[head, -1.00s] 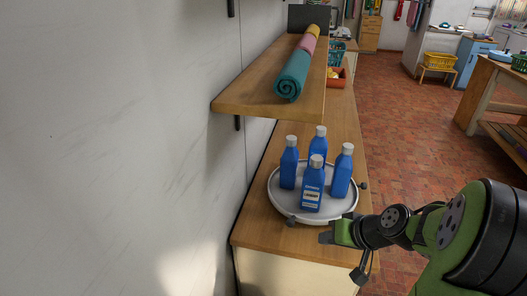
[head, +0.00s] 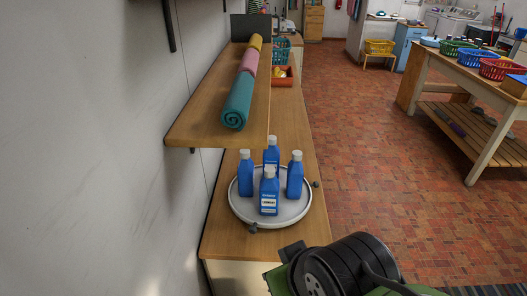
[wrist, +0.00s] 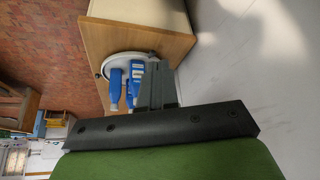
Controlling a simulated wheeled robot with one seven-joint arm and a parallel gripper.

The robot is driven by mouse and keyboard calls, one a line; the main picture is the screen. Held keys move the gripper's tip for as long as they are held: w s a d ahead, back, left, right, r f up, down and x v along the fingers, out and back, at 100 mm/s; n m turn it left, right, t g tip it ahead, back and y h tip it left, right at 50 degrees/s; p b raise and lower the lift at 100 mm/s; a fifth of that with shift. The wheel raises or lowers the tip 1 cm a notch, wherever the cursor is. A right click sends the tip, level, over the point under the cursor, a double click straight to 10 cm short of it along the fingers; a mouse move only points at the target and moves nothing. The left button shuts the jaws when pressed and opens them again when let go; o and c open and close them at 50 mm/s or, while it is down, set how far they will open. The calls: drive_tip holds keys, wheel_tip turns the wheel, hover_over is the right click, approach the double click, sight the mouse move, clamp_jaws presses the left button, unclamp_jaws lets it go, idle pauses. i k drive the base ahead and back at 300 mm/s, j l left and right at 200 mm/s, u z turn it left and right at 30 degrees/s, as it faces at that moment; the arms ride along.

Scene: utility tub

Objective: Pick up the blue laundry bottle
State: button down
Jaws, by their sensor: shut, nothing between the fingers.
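Several blue laundry bottles with pale caps stand upright in a group on a round white tray (head: 283,219). The front blue bottle (head: 269,193) shows a white label. Others stand at its left (head: 245,175), behind it (head: 272,150) and at its right (head: 295,176). The wrist view is upside down. In it, two blue bottles (wrist: 116,84) show beside my gripper (wrist: 157,66), which partly covers the group. My gripper is shut and empty, and appears short of the bottles. In the head view only my arm shows, at the bottom, below and right of the tray.
The tray stands on a wooden counter (head: 225,236) against the white wall. A wooden shelf (head: 195,118) with rolled towels (head: 238,97) overhangs the counter's left side. An orange bin (head: 283,76) sits farther back. The brick floor at right is open up to a wooden table (head: 440,85).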

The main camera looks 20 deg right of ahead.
sight(294, 181)
drive_tip(key=l+u, duration=0.35)
drive_tip(key=l, duration=0.2)
drive_tip(key=k+l+u, duration=0.1)
drive_tip(key=l+u, duration=0.25)
drive_tip(key=l, duration=0.15)
